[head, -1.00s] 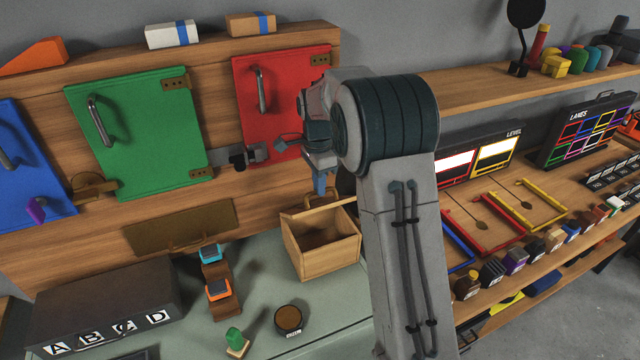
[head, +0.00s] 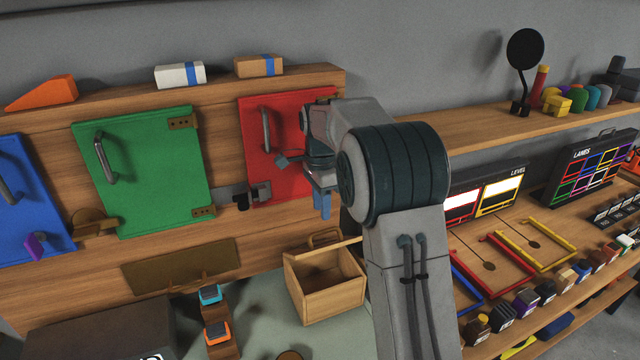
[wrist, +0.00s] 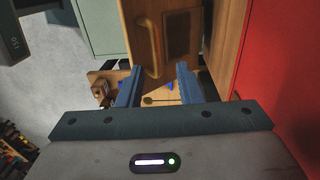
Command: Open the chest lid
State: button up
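The chest is a light wooden box (head: 330,292) on the green table. In the head view its dark inside shows from above, and a thin wooden strip with a loop handle (head: 323,238) stands at its back edge. This strip looks like the lid, seen nearly edge-on. The wrist view shows a wooden panel with a loop handle (wrist: 151,48) beyond my fingers. My gripper (head: 322,203) hangs above and behind the box with blue fingers pointing down. In the wrist view its fingers (wrist: 159,84) are apart with nothing held between them.
A red door (head: 287,145) is close beside my gripper, and it fills the right of the wrist view. A green door (head: 150,170) and a brown plate (head: 180,267) are to the left. Small stands (head: 213,310) are left of the box. A shelf with trays is to the right.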

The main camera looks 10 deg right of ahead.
notch_tip(320, 180, up, 8)
jog(key=shift+w+f, duration=0.15)
jog(key=shift+w, duration=0.15)
jog(key=shift+a, duration=0.1)
